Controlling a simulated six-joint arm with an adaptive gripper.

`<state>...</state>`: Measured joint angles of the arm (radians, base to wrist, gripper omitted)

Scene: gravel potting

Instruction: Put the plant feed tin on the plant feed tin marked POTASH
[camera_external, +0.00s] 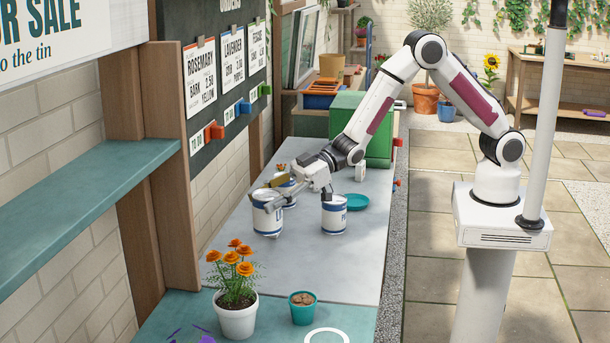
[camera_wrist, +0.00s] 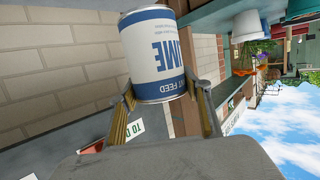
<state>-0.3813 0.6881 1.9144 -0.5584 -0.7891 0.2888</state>
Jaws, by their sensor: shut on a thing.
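A white and blue plant feed tin (camera_external: 267,216) is between the fingers of my gripper (camera_external: 273,197), at the left of the grey bench top. In the wrist view the same tin (camera_wrist: 158,60) reads LIME, upside down, and the two fingers (camera_wrist: 168,98) close on its sides. I cannot tell whether its base touches the bench. A second white and blue tin (camera_external: 334,216) stands upright to the right. A third tin (camera_external: 286,184) is behind my gripper and partly hidden. The labels of these two are too small to read, so I cannot tell which is POTASH.
A teal saucer (camera_external: 355,201) lies behind the right tin. A green box (camera_external: 378,142) stands at the back. An orange-flowered pot (camera_external: 237,318) and a small teal pot (camera_external: 302,308) stand at the front. The bench middle (camera_external: 310,270) is clear. A brick wall is at left.

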